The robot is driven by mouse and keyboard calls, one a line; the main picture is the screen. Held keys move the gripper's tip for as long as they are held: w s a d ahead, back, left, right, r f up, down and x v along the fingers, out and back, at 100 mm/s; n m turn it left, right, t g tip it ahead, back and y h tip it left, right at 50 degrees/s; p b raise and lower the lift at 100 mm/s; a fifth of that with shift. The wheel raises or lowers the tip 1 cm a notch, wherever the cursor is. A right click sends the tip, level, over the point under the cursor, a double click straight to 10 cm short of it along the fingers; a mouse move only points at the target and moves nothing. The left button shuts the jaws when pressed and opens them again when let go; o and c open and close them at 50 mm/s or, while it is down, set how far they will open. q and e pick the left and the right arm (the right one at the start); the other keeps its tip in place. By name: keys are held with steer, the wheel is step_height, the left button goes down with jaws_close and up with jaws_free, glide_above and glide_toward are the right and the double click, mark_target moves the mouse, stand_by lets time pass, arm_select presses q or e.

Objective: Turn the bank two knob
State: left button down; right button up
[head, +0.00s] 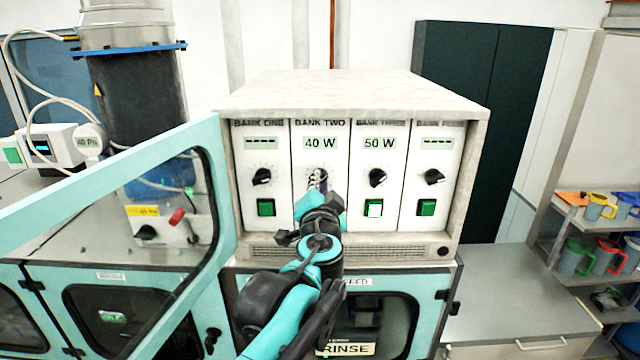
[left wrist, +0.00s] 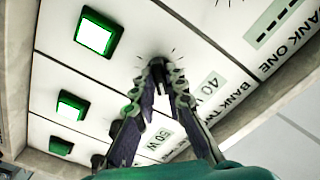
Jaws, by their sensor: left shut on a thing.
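The bank two panel (head: 320,130) is the second from the left on the grey-white control box, and its display reads 40 W (head: 320,143). Its knob is mostly hidden behind my gripper in the head view. In the left wrist view the dark bank two knob (left wrist: 157,63) shows between the fingertips. My left gripper (head: 318,182) is in front of the panel, its fingers closed on that knob; it also shows in the left wrist view (left wrist: 160,78). The bank two green button (left wrist: 97,33) is beside the knob in the wrist view. My right gripper is not in view.
Neighbouring knobs stand close on either side: bank one (head: 262,176) and bank three (head: 377,177), whose display reads 50 W. The bank four knob (head: 434,177) is further right. An open teal-framed door (head: 215,190) stands left of the box. Mugs (head: 600,207) sit on shelves at right.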

arm_select(q)
steer(key=shift+m+b, duration=0.75)
steer(key=shift+m, duration=2.35)
steer(key=c, duration=1.6)
jaws_free()
steer(key=shift+o, duration=0.2)
steer(key=s, duration=1.2)
